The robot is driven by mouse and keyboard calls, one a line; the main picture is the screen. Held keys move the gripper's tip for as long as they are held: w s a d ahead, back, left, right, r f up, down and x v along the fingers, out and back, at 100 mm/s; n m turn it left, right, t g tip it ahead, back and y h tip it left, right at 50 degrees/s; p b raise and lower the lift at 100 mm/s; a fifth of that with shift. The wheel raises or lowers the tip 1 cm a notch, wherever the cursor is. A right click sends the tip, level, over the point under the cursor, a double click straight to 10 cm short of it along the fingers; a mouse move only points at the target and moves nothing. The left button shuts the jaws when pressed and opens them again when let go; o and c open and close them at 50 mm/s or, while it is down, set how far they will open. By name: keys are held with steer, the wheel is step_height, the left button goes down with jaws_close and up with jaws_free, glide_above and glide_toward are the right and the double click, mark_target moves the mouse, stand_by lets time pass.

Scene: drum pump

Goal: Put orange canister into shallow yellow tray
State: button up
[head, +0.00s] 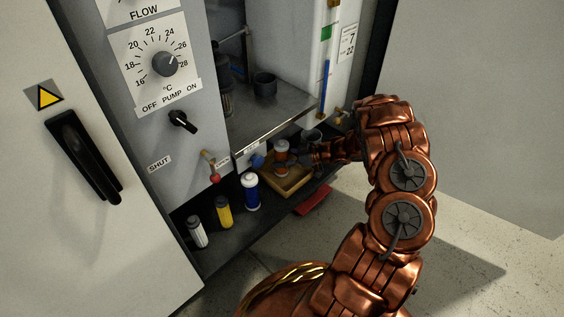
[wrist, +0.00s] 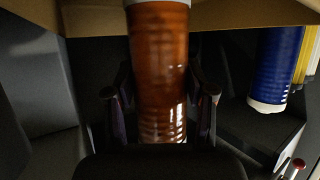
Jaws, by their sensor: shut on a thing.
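The orange canister (head: 281,154) is upright in the head view, at the shallow yellow tray (head: 289,190), and overlaps it in the picture. In the wrist view the orange canister (wrist: 160,60) stands between the two fingers of my gripper (wrist: 160,93), with a pale end at the top edge. My gripper (head: 291,159) reaches in from the right and is shut on the canister. The tray's wall (wrist: 225,14) crosses the top of the wrist view behind the canister. Whether the canister's base touches the tray floor is hidden.
A blue canister (head: 250,192), a yellow one (head: 224,212) and a white one (head: 197,232) stand left of the tray on the dark shelf. A red flat piece (head: 313,200) lies at the shelf's front edge. A metal counter (head: 275,110) overhangs behind.

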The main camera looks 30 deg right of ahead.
steer(key=shift+f, duration=0.2)
steer(key=o, duration=1.5)
steer(key=shift+s+d+r+p, duration=0.2)
steer(key=shift+r+p, duration=0.1)
steer(key=p+v, duration=0.3)
steer(key=v, duration=0.8)
steer(key=shift+p, duration=0.4)
steer(key=shift+s+d, duration=0.1)
steer(key=shift+d, duration=0.05)
